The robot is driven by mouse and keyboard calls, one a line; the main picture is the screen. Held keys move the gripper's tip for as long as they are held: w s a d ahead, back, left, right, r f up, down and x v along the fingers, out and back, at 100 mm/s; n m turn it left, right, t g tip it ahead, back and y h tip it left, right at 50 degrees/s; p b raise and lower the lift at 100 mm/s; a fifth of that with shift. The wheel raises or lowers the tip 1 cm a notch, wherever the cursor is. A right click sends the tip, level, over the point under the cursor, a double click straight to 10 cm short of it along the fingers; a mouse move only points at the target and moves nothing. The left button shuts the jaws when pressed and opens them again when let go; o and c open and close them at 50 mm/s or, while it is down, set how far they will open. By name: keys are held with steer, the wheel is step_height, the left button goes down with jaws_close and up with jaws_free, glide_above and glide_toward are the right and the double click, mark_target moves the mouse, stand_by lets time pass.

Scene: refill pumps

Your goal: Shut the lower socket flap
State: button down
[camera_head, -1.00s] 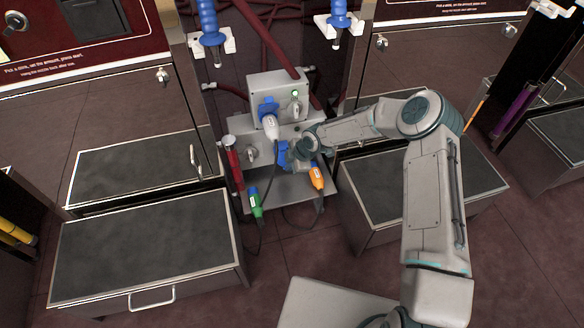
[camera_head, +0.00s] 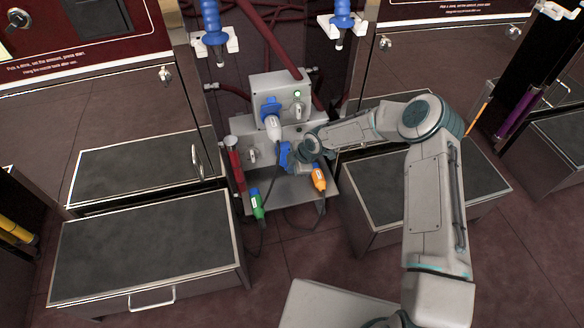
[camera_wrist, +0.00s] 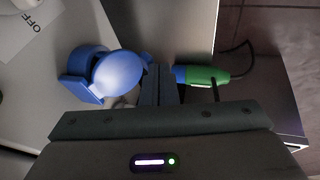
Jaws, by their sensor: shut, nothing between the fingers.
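The lower socket (camera_wrist: 84,60) is a blue ring on the grey box in the wrist view. Its round blue flap (camera_wrist: 119,72) stands open, tilted away from the ring. In the head view the socket and flap show as a small blue patch (camera_head: 284,156), partly hidden by my wrist. My gripper (camera_wrist: 157,72) is shut and empty, with its fingertips right beside the flap's outer edge. I cannot tell whether they touch it. In the head view my gripper (camera_head: 294,158) is at the right of the blue patch, its fingers mostly hidden.
The upper socket (camera_head: 270,105) holds a white-and-blue plug (camera_head: 273,126). A green plug (camera_head: 257,204) and an orange plug (camera_head: 319,179) hang below with cables. The green plug (camera_wrist: 206,77) lies just right of my fingers in the wrist view. A red-handled tool (camera_head: 235,165) stands left.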

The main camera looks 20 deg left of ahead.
steer(key=shift+w+a+f+b, duration=0.2)
steer(key=shift+w+f+b, duration=0.1)
steer(key=shift+f+b, duration=0.35)
steer(key=shift+w+a+f+b, duration=0.25)
steer(key=shift+f+b, duration=0.3)
steer(key=shift+f, duration=0.15)
steer(key=shift+w+a+f+b, duration=0.15)
steer(key=shift+w+f+b, duration=0.15)
steer(key=shift+f+b, duration=0.35)
steer(key=shift+w, duration=0.1)
steer(key=shift+r, duration=0.1)
stand_by(0.6)
